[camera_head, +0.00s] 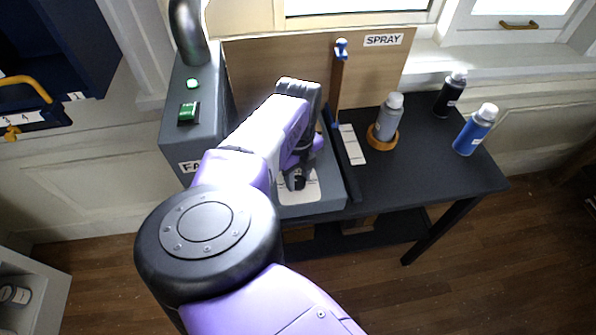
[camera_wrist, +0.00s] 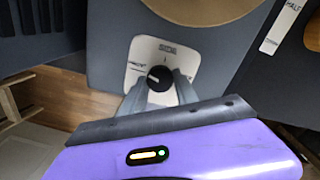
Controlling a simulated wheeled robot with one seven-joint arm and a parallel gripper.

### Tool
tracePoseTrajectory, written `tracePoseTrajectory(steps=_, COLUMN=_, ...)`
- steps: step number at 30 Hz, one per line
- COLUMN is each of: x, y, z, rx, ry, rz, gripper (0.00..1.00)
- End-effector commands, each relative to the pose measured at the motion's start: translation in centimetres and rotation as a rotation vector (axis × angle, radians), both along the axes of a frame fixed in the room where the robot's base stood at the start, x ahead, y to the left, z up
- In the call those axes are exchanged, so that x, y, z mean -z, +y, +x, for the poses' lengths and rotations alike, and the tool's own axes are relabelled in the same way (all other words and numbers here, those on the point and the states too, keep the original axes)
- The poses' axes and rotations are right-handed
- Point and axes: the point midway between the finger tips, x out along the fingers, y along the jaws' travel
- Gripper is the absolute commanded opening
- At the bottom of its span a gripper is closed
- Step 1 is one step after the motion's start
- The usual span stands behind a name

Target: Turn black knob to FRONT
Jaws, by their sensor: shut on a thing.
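The black knob (camera_wrist: 159,76) sits on a white label plate (camera_wrist: 143,54) on a grey housing (camera_wrist: 110,50). In the wrist view my gripper (camera_wrist: 160,90) has its two grey fingers on either side of the knob, shut on it. The plate has small lettering around the knob, too small to read surely, and the knob's pointing direction is unclear. In the head view my gripper (camera_head: 297,178) is over the white plate (camera_head: 303,194) at the housing's front, and it hides much of the knob.
A grey cabinet with a green button (camera_head: 188,112) stands at left. On the dark table (camera_head: 425,165) are a grey spray can (camera_head: 387,120) on an orange ring, a black can (camera_head: 449,95) and a blue can (camera_head: 475,130). A blue-topped post (camera_head: 338,85) rises beside the housing, before a wooden SPRAY board (camera_head: 270,65).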

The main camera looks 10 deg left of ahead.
Motion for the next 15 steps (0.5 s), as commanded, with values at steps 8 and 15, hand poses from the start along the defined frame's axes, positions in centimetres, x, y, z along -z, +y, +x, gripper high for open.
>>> tracePoseTrajectory(steps=8, x=-0.22, y=0.08, z=0.06, rx=-0.185, ry=-0.001, rz=0.002, gripper=0.00)
tracePoseTrajectory(steps=15, x=-0.13, y=0.08, z=0.05, rx=-0.270, ry=-0.001, rz=0.002, gripper=0.00)
